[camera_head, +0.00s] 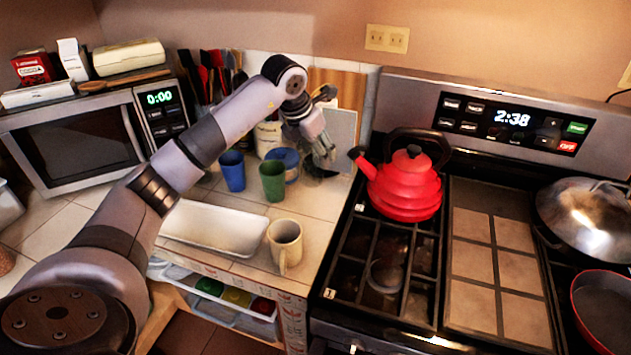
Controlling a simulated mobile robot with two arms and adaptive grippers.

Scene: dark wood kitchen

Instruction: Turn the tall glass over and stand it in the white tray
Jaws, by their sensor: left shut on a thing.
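My left gripper (322,148) is at the back of the counter, in front of a grey board and left of the stove. It is shut on a pale, see-through thing that looks like the tall glass (312,124). The gripper covers much of the glass, so I cannot tell which way its mouth faces. The white tray (214,228) lies on the tiled counter, in front of and to the left of the gripper. Its visible inside looks empty, and my arm crosses in front of its left end. My right gripper is out of view.
A blue cup (231,171) and a green cup (272,181) stand behind the tray. A beige mug (285,244) stands at its right end. A red kettle (404,186) sits on the stove right of the gripper. A microwave (75,138) stands at left.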

